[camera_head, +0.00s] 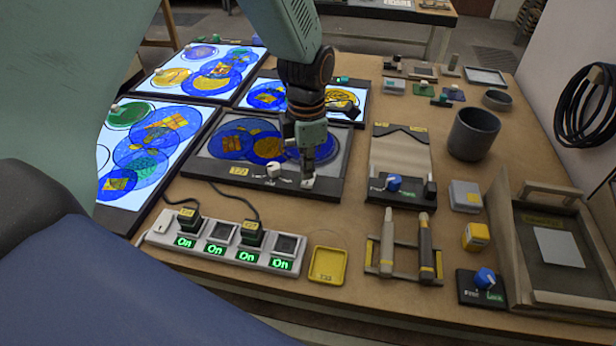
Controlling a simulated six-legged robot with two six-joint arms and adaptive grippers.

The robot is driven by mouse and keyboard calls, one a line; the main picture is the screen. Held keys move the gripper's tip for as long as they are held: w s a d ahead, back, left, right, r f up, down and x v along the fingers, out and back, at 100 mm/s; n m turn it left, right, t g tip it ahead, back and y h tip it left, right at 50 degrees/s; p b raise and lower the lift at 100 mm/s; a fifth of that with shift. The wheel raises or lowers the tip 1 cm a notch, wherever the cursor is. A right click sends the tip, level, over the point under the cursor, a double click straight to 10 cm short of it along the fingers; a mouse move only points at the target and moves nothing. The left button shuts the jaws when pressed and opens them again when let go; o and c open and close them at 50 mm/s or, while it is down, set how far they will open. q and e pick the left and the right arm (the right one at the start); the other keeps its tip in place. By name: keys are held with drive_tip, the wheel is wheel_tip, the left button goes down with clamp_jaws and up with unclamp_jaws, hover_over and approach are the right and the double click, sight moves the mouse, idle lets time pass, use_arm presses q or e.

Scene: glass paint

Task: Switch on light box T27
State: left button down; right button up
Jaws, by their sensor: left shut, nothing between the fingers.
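A flat dark-framed light box (200,160) lies in the middle of the table. Its panel is grey and unlit, with blue and amber painted discs on it. A small yellow label (238,171) on its front edge is too small to read surely. A white knob (273,170) sits on that front edge, right of the label. My left gripper (308,182) points down at the box's front right edge, right of the knob. It is shut and empty; I cannot tell whether it touches the box. My right gripper is not in view.
Three lit light boxes lie behind and left. A power strip (212,252) in front shows green "On" marks; two plugs with cords sit in it. A yellow tray (327,265), pen rack (385,250), blue-knobbed device (394,184) and dark cup (473,134) stand nearby.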

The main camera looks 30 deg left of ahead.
sight(307, 182)
use_arm(q)
drive_tip(key=shift+d, duration=0.1)
drive_tip(key=shift+f, duration=0.2)
drive_tip(key=shift+f+b, duration=0.35)
drive_tip(key=shift+f, duration=0.45)
idle(0.6)
drive_tip(key=shift+r, duration=0.15)
wheel_tip(307, 182, up, 7)
drive_tip(key=p, duration=0.7)
idle(0.6)
